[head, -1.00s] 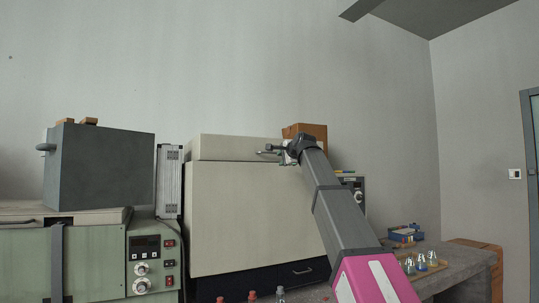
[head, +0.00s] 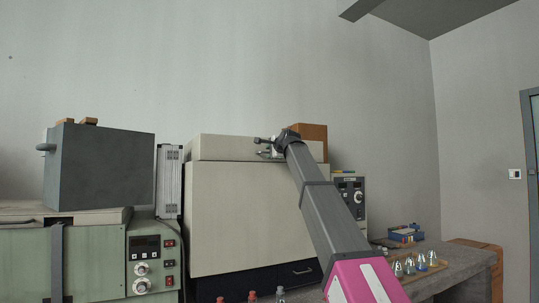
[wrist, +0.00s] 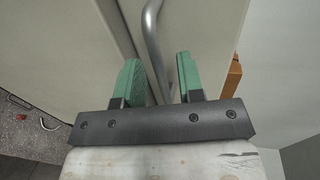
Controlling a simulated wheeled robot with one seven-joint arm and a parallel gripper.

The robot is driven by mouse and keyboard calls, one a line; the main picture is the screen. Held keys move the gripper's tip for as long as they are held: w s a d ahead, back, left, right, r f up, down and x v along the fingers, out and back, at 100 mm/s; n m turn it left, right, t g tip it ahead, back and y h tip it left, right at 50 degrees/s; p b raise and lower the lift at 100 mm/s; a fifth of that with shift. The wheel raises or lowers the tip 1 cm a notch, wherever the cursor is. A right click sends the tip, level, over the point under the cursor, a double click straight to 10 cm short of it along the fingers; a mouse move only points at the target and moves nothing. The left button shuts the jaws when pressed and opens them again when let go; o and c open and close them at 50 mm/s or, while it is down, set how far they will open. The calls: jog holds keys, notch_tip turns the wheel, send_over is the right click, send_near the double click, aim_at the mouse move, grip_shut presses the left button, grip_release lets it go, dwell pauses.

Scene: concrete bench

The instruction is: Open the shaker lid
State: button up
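The shaker (head: 235,220) is a large cream box in the middle of the head view. Its lid (head: 222,148) is the shallow upper section and looks shut, with a straight seam below it. My gripper (head: 262,147) is in front of the lid's right part. In the wrist view a bent silver handle (wrist: 151,30) runs along the cream front. My gripper (wrist: 158,60) is open there, its two green fingers on either side of the handle's line with gaps visible. Whether a finger touches the handle I cannot tell.
A brown box (head: 313,131) shows behind the lid's right end. Several glass flasks (head: 421,263) and a blue box (head: 404,237) stand on the concrete bench (head: 462,262) at right. A green machine (head: 85,265) is at left. Red-capped bottles (head: 252,296) stand in front.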

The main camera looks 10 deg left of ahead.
jog(key=shift+x, duration=0.8)
jog(key=shift+c, duration=0.3)
grip_shut()
jog(key=shift+r, duration=0.1)
